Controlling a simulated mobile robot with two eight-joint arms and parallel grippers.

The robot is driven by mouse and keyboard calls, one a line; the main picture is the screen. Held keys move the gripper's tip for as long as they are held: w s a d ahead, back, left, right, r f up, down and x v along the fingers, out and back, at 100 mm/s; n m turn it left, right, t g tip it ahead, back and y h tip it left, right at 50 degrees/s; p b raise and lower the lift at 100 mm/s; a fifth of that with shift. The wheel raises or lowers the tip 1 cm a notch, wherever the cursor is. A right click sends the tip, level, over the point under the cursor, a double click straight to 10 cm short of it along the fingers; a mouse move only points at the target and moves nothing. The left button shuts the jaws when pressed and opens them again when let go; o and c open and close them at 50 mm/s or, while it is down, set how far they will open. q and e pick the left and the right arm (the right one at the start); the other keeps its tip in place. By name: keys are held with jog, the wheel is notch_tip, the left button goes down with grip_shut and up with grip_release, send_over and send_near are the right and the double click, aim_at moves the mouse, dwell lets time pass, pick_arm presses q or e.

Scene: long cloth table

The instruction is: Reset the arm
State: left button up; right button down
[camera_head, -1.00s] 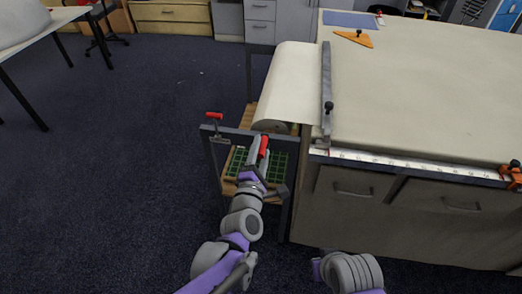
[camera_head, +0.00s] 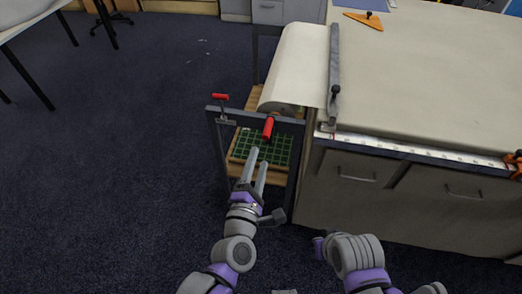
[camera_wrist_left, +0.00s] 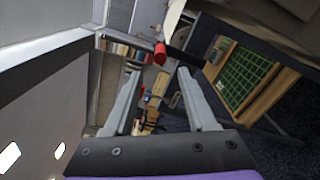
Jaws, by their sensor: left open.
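My left gripper (camera_head: 258,163) is open with nothing between its fingers. In the head view it appears just below a red handle (camera_head: 268,128) on the dark frame beside the table. In the left wrist view both fingers of the left gripper (camera_wrist_left: 157,85) are spread apart, and the red handle (camera_wrist_left: 160,53) shows beyond and between the tips. The handle looks clear of the fingers. Part of my right arm (camera_head: 350,256) shows at the lower right; its gripper is not seen.
The long cloth table (camera_head: 430,70) with drawers fills the right. A cloth roll (camera_head: 295,65) hangs at its left end. A green gridded mat (camera_head: 280,150) lies on a low wooden shelf inside the frame. Another red-handled clamp (camera_head: 220,97) is on the frame. Open floor (camera_head: 100,190) lies left.

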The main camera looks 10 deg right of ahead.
pick_arm(q)
jog(key=shift+s, duration=0.15)
dwell(0.4)
jog(key=s+a+f+m+g+y, duration=0.3)
jog(key=s+a+f+m+g, duration=0.3)
jog(key=s+a+m, duration=0.35)
jog(key=s+a+f+m+g+y, duration=0.3)
jog(key=s+a+f+m+g, duration=0.35)
jog(key=a+m, duration=0.45)
notch_tip(320, 180, up, 14)
jog(key=w+n+p, duration=0.1)
jog(key=p, duration=1.1)
jog(key=shift+w+a+t, duration=0.3)
jog(key=shift+w+t, duration=0.05)
jog(key=shift+w, duration=0.05)
jog(key=shift+s, duration=0.15)
